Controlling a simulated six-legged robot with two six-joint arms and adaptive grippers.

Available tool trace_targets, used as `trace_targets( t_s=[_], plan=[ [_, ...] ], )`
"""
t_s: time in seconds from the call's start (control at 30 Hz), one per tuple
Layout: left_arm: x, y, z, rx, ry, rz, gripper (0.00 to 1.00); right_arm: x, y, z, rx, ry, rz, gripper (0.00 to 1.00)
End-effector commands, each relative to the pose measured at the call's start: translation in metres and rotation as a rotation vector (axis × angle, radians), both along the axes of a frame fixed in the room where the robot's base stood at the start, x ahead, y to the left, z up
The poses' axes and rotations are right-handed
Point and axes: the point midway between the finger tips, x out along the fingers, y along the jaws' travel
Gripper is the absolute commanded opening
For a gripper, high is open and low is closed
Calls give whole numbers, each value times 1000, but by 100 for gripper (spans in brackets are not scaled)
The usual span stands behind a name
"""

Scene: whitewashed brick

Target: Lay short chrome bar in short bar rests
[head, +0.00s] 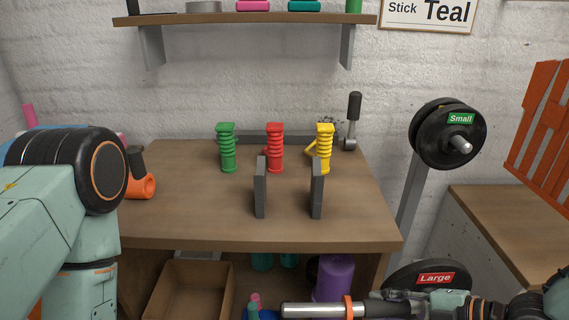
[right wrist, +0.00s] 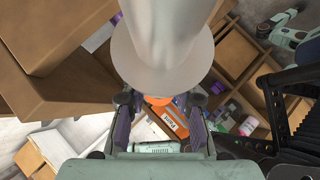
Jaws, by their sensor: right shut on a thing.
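The short chrome bar (head: 312,310) is at the bottom of the head view, lying nearly level, with an orange ring (head: 348,306) near its right end. My right gripper (head: 374,306) is shut on that right end, in front of the table and below its top. The short bar rests are two upright grey plates, left (head: 260,188) and right (head: 317,188), standing empty near the table's front. My left arm shows at left; its gripper is out of view.
Green (head: 227,150), red (head: 275,150) and yellow (head: 324,148) ribbed grips stand behind the rests on the table (head: 190,215). An orange item (head: 141,186) lies at the table's left. A weight stand with black plates (head: 447,134) is at right. A shelf (head: 230,19) hangs above.

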Motion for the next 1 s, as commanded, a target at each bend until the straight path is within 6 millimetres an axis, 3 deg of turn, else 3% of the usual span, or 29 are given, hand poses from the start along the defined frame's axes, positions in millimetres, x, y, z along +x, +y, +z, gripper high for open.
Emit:
trace_targets(
  t_s=[0.03,0.1,1.0],
  plan=[
    [0,0,19,0,0,0,70,1,-1,23,5,-3,-3,0],
    [0,0,31,0,0,-1,70,2,-1,39,4,-4,-3,0],
    [0,1,180,0,1,-1,70,11,0,230,2,-4,-2,0]
  ],
)
